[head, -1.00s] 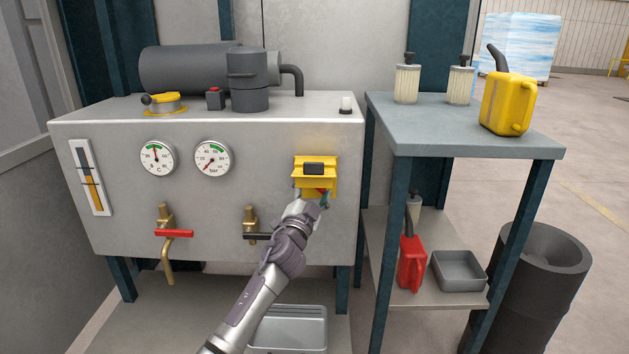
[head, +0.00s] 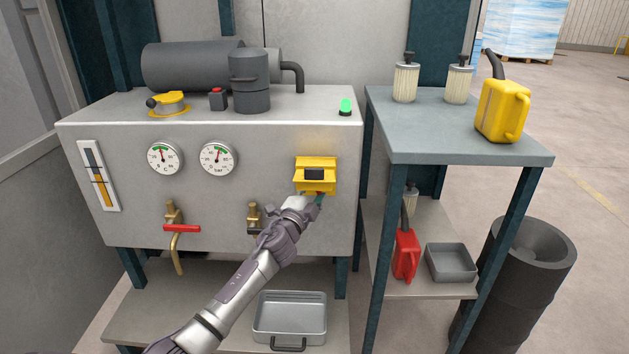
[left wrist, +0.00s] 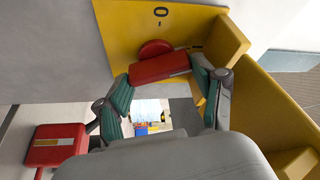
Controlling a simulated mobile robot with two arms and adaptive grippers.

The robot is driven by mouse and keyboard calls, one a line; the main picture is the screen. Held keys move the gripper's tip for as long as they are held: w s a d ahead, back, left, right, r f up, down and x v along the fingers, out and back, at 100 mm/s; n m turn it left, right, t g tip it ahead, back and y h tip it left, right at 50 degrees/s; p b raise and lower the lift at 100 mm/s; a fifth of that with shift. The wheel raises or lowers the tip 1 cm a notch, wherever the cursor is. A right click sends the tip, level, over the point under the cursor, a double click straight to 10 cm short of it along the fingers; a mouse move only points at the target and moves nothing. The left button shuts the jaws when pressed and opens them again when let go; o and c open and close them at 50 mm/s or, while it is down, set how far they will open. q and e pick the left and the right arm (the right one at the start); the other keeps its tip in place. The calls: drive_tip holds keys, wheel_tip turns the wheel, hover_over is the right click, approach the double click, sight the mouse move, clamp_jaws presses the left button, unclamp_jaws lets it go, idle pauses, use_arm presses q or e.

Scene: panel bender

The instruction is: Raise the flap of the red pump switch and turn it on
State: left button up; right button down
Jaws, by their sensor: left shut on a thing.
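The yellow switch box (head: 316,187) is on the right of the machine's front panel, with its flap (head: 316,164) standing raised. In the left wrist view, the red switch handle (left wrist: 160,68) lies between the fingers of my left gripper (left wrist: 167,88), below a 0 mark on the yellow plate (left wrist: 120,30). My left gripper (head: 312,202) is shut on this handle. In the head view the gripper and box hide the handle. A lamp (head: 345,107) on the machine top glows green. My right gripper is not in view.
Two gauges (head: 217,158) and a valve with a red lever (head: 181,228) are left of the switch. A dark-levered valve (head: 254,220) is close beside my left wrist. A side table (head: 450,142) stands right. A metal tray (head: 290,318) is below.

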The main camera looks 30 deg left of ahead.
use_arm(q)
drive_tip(key=shift+m+g+p, duration=0.3)
drive_tip(key=shift+m+p, duration=0.4)
drive_tip(key=shift+p, duration=0.25)
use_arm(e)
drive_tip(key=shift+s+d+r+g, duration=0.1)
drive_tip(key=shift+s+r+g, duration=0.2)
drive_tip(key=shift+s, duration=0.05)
use_arm(q)
drive_tip(key=o, duration=1.1)
drive_tip(key=shift+o, duration=0.2)
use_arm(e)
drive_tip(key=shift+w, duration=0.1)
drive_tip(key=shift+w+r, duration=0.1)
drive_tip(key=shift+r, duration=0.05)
